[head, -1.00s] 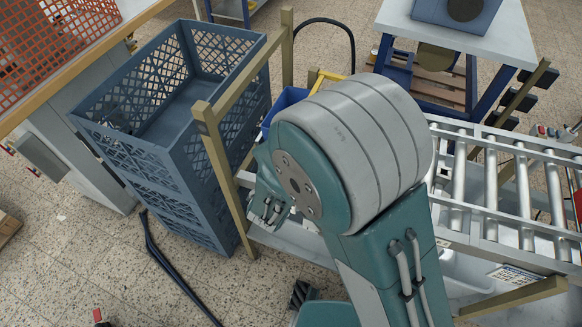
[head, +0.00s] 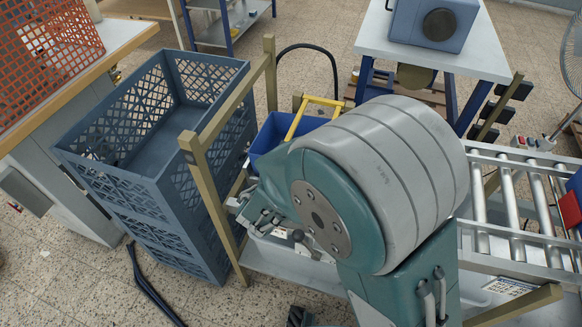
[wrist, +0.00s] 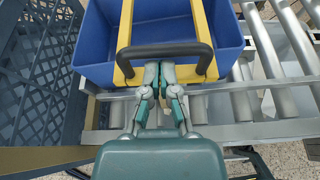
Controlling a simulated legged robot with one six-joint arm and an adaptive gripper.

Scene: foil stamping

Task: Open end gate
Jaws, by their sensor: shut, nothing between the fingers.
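A yellow frame (wrist: 125,30) with a black grip bar (wrist: 165,50) stands across the near end of the roller conveyor in the wrist view; I take it for the end gate. It also shows as yellow bars (head: 298,118) in the head view, partly behind my arm. My gripper (wrist: 160,66) is shut and empty. Its fingertips appear just below the black grip bar, between the two yellow legs; I cannot tell whether they touch it. In the head view my gripper (head: 240,205) is partly hidden by my wrist. A blue bin (wrist: 165,20) sits behind the yellow frame.
A stack of grey-blue crates (head: 150,190) stands at left. A tan wooden rail (head: 232,100) on posts runs between it and the conveyor. Conveyor rollers (head: 508,200) are at right. A white table (head: 385,35) with a blue machine (head: 435,22) stands behind.

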